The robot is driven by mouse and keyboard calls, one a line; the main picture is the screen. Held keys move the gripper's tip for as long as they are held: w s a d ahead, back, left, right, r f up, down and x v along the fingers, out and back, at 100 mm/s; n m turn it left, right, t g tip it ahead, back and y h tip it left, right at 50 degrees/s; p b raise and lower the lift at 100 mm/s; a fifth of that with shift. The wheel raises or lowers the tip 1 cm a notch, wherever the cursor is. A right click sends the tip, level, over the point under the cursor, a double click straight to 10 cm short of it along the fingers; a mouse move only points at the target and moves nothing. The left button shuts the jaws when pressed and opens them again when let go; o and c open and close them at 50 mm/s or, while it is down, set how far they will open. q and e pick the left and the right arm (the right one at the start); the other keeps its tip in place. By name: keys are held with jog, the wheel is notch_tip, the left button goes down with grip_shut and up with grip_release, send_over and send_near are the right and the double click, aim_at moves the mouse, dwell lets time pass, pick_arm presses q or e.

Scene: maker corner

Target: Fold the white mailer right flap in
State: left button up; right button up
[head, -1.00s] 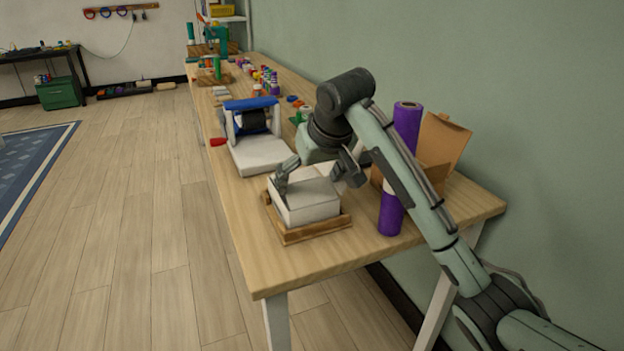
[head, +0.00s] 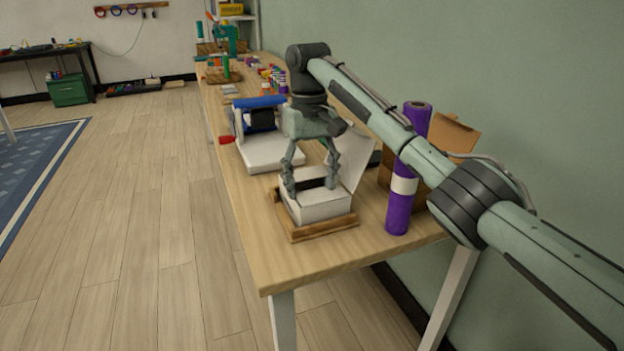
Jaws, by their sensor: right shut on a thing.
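The white mailer (head: 322,208) sits in a wooden tray (head: 322,230) near the front end of the workbench. A white panel (head: 351,162) stands up, tilted, on its right and back side, and a dark opening shows in its top. My right gripper (head: 311,186) points down over the mailer, one finger at its left edge and the other toward the back right. It is shut on the mailer, with its fingers well apart. Which flap it touches, and the right flap itself, I cannot make out. My left gripper is not in view.
A purple roll (head: 407,170) with a white band stands right of the mailer, before an open cardboard box (head: 452,140). A white and blue device (head: 268,140) with a black roll stands behind and left. Bare bench (head: 265,250) lies at the front left.

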jog(key=shift+d+f, duration=0.45)
jog(key=shift+f, duration=0.2)
jog(key=shift+c, duration=0.4)
jog(key=o, duration=1.6)
jog(key=shift+w+d, duration=0.1)
jog(key=shift+c, duration=0.2)
jog(key=shift+a+r, duration=0.15)
jog(key=shift+a, duration=0.05)
jog(key=shift+r, duration=0.2)
jog(key=r, duration=0.7)
jog(key=shift+w+a+r, duration=0.1)
jog(key=shift+w+r, duration=0.15)
jog(key=shift+w, duration=0.1)
jog(key=shift+f, duration=0.1)
jog(key=shift+s+f, duration=0.15)
jog(key=shift+f, duration=1.4)
jog(key=shift+s+f, duration=0.1)
jog(key=shift+f, duration=1.4)
